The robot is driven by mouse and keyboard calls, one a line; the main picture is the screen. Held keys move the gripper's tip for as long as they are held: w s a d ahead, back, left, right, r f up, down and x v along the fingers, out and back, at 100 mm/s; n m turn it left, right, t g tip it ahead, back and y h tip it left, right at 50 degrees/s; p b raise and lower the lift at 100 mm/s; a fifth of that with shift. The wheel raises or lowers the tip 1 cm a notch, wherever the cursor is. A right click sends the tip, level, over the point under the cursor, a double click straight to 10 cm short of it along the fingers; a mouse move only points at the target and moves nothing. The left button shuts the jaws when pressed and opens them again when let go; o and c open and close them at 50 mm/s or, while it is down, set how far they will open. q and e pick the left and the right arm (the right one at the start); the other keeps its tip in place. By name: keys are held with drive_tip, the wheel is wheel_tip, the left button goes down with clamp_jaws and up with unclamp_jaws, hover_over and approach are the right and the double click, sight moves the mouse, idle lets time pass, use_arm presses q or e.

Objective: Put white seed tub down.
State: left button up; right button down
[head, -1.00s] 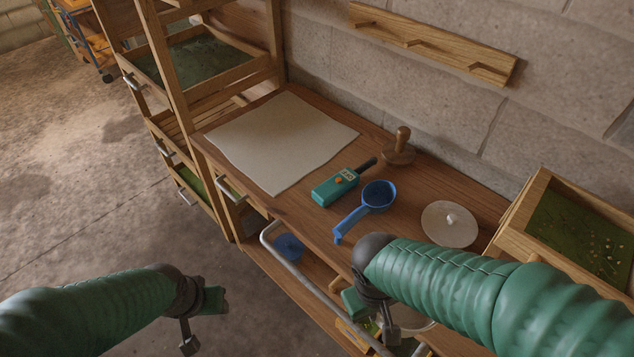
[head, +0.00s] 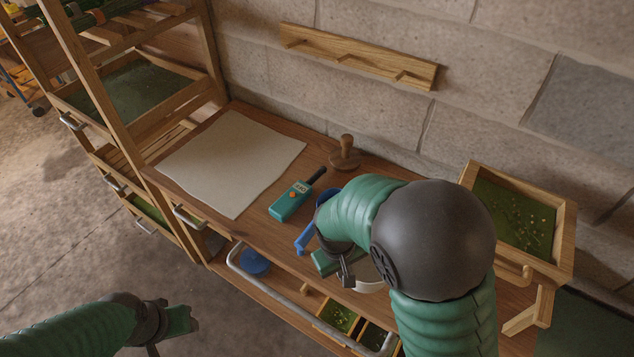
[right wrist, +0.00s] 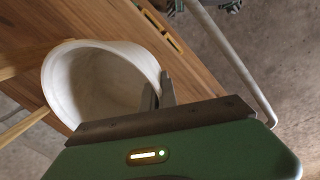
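The white seed tub (right wrist: 88,92) is in my right gripper (right wrist: 160,95). The fingers are shut on its rim, with the tub's mouth facing the right wrist camera. In the head view a small part of the tub (head: 371,287) shows beside my right gripper (head: 343,268), over the front part of the wooden bench (head: 262,230). My right arm hides most of it. I cannot tell whether its base touches the bench. My left gripper (head: 182,320) is low at the left, away from the bench and apparently empty; its finger opening is unclear.
A pale sheet (head: 232,160), green meter (head: 291,200), blue scoop (head: 305,238) and wooden stamp (head: 345,155) lie on the bench. A wooden tray (head: 515,215) stands at right. A metal rail (head: 300,308) runs along the front, above a lower shelf with a blue item (head: 254,262).

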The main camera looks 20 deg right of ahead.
drive_tip(key=s+a+n, duration=0.2)
drive_tip(key=s+n, duration=0.1)
drive_tip(key=s, duration=0.3)
drive_tip(key=w+d, duration=0.2)
drive_tip(key=w, duration=0.2)
drive_tip(key=w+d+f+p, duration=0.1)
drive_tip(key=w+d, duration=0.1)
drive_tip(key=w, duration=0.3)
drive_tip(key=w+d, duration=0.2)
drive_tip(key=w, duration=0.3)
drive_tip(key=shift+f, duration=0.25)
wheel_tip(320, 180, down, 3)
drive_tip(key=shift+f+p, duration=0.2)
drive_tip(key=shift+p, duration=0.1)
use_arm(q)
drive_tip(key=shift+w+v, duration=0.25)
drive_tip(key=shift+v, duration=0.8)
use_arm(e)
drive_tip(key=shift+w+f, duration=0.1)
drive_tip(key=shift+w, duration=0.05)
use_arm(q)
drive_tip(key=shift+s+r, duration=0.1)
use_arm(e)
drive_tip(key=c, duration=1.7)
unclamp_jaws()
